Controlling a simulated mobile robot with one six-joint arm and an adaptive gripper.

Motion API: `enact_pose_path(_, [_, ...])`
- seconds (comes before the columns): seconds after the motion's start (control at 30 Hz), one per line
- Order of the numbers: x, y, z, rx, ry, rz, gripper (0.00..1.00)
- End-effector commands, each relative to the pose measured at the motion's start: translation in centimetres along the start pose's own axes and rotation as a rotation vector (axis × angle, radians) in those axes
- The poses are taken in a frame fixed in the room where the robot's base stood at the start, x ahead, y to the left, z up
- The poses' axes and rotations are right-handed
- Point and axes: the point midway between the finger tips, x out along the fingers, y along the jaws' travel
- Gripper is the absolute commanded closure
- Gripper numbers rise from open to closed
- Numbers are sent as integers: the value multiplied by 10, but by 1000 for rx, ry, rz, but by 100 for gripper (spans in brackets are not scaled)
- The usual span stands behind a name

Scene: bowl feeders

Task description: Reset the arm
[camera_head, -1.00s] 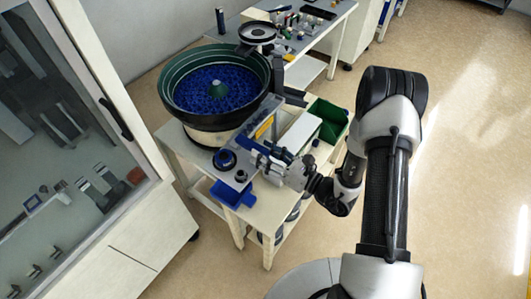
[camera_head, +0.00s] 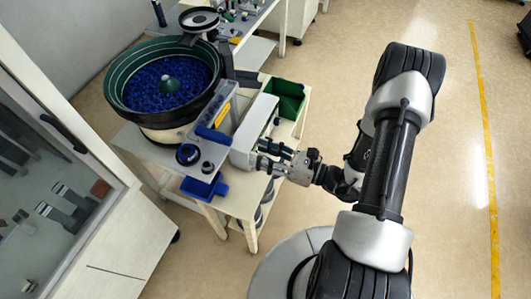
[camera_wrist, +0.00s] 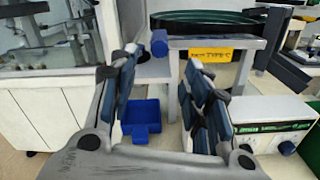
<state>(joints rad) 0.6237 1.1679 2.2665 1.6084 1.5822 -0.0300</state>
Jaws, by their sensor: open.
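My gripper (camera_head: 270,165) is open and empty. In the head view it hangs at the right front of the feeder's small table, beside the white control box (camera_head: 254,130). In the wrist view its two fingers (camera_wrist: 158,95) stand wide apart, with nothing between them but the blue bin (camera_wrist: 141,116) beyond. The bowl feeder (camera_head: 163,92), green-rimmed and full of blue parts, stands left of the gripper in the head view. A blue cylindrical handle (camera_wrist: 159,43) shows between and above the fingers in the wrist view.
A green bin (camera_head: 287,98) sits behind the control box. A blue bin (camera_head: 204,187) is at the table's front edge. A glass-fronted cabinet (camera_head: 55,185) stands at the left. Another bench (camera_head: 262,12) is at the back. The floor (camera_head: 455,150) on the right is clear.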

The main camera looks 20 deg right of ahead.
Motion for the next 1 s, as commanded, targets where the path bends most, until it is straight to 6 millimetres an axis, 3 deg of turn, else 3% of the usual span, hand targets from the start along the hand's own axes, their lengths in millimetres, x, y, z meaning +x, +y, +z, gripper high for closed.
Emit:
enact_pose_path(0.17, [-7,0,0,0,1,0,56])
enact_pose_path(0.73, [-6,4,4,-14,6,19,56])
enact_pose_path(0.87, [2,23,26,-99,43,126,56])
enact_pose_path(1.0, [11,66,59,-276,132,339,56])
